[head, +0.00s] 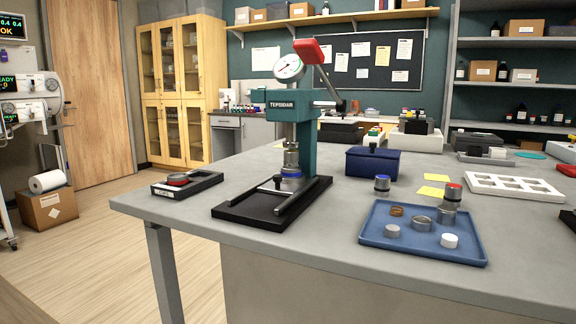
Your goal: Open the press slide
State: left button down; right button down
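The teal bench press (303,140) stands on the near left part of the grey table, with a round dial gauge (289,68) on top and a red-ended lever (308,50) at its upper right. Its black base (262,207) carries two rails that run towards the front left. The press slide sits at the back of the rails, with a blue ring (291,177) directly under the silver ram (291,155). A small black knob (277,181) stands at the slide's front. The front stretch of the base is bare. Neither of my grippers is in view.
A black tray (187,185) with a red-topped disc lies left of the press. A blue tray (423,245) with several small parts lies to the right. A dark blue box (372,163) and white compartment tray (515,188) stand behind. The table's front left is clear.

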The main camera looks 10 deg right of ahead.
aim_at(279, 185)
jog(key=i+j+z, duration=0.15)
jog(key=j+z, duration=0.15)
jog(key=i+j+z, duration=0.25)
jog(key=j+z, duration=0.6)
jog(key=j, duration=0.15)
